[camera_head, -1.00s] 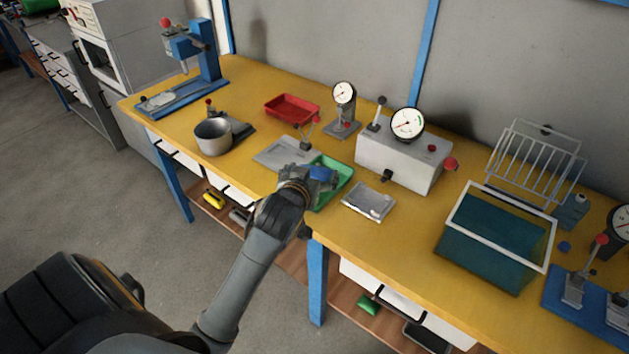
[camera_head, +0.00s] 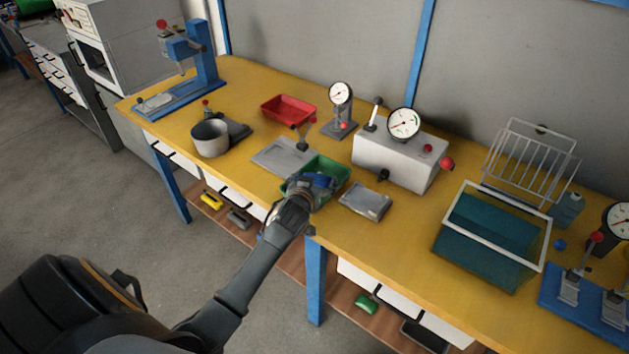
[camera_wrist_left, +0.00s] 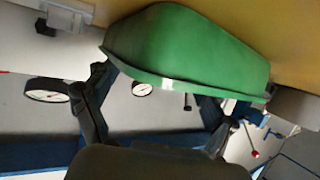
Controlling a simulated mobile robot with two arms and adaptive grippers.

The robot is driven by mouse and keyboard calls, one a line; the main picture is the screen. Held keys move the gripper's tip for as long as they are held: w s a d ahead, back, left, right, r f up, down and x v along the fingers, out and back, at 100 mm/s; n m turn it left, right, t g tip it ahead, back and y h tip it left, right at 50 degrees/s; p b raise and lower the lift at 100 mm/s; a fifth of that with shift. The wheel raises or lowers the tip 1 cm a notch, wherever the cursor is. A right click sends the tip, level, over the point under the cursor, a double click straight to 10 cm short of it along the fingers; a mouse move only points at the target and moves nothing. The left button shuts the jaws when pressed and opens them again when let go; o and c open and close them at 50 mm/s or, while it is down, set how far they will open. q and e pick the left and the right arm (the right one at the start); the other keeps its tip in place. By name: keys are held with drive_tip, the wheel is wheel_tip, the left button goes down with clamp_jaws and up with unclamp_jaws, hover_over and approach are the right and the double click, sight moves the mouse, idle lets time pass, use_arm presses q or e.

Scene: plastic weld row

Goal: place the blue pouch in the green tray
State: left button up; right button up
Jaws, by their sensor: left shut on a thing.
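The green tray (camera_head: 339,168) sits near the front edge of the yellow table, in the middle of the head view. My left gripper (camera_head: 311,187) is shut on the blue pouch (camera_head: 322,182), which shows against the tray's inside. The fingers cover part of the pouch and the tray's near side; whether the pouch touches the tray floor I cannot tell. In the left wrist view the tray (camera_wrist_left: 190,50) looms upside down beyond the two dark fingers (camera_wrist_left: 155,115); I cannot make out the pouch there. My right gripper is not in view.
A grey plate (camera_head: 283,156) and red tray (camera_head: 288,110) lie behind and left. A silver pad (camera_head: 366,202) is close on the right, with a white gauge box (camera_head: 398,160) behind it. A teal tank (camera_head: 487,240) stands further right. Open table separates pad and tank.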

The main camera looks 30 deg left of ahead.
use_arm(q)
drive_tip(key=shift+s+f, duration=0.15)
drive_tip(key=shift+f, duration=0.2)
drive_tip(key=o, duration=0.8)
drive_tip(key=shift+f, duration=0.2)
drive_tip(key=shift+o, duration=0.2)
drive_tip(key=shift+r, duration=0.15)
drive_tip(key=shift+d+r, duration=0.1)
drive_tip(key=shift+r, duration=0.05)
drive_tip(key=v, duration=1.2)
drive_tip(key=shift+r, duration=0.2)
